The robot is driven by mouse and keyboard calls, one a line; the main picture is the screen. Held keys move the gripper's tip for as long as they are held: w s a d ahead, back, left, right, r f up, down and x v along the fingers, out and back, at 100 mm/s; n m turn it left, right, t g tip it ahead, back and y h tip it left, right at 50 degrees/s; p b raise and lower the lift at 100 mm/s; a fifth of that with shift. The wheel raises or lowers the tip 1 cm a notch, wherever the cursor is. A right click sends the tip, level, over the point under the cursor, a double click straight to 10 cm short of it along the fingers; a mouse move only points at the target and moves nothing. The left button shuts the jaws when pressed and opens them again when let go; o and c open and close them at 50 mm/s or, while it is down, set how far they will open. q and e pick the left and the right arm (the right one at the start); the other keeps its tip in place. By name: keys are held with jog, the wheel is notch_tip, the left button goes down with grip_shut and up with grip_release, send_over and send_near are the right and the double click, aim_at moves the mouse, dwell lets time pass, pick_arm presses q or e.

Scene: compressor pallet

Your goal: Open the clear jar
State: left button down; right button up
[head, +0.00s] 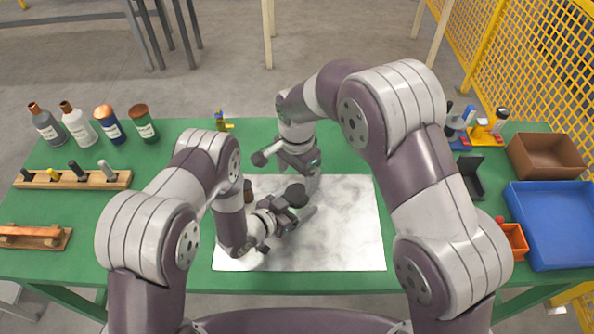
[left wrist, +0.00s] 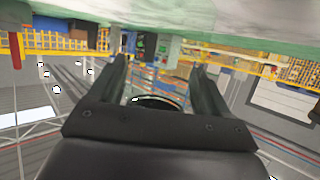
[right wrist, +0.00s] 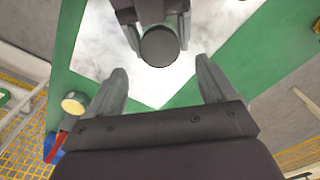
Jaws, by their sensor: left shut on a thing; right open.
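The clear jar shows mostly as its round dark lid (head: 296,194) over the pale marbled mat (head: 345,225); the lid also shows in the right wrist view (right wrist: 159,46). My left gripper (head: 291,208) is shut on the jar from the side, below the lid. In the left wrist view a dark curved rim (left wrist: 157,101) shows between the fingers; the clear body is hard to make out. My right gripper (head: 287,167) is open and empty, behind and above the jar. In the right wrist view its fingers (right wrist: 162,82) point towards the lid, apart from it.
Several bottles (head: 78,124) stand at the back left of the green table (head: 190,260). Wooden racks (head: 75,180) lie at the left. A brown box (head: 546,157), a blue tray (head: 552,225) and an orange bin (head: 514,241) are at the right. The mat's right part is clear.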

aim_at(297, 193)
notch_tip(297, 193, down, 7)
jog(key=shift+r, duration=0.1)
jog(key=c, duration=1.1)
jog(key=n, duration=0.6)
jog(key=shift+n, duration=0.4)
jog(key=o, duration=1.2)
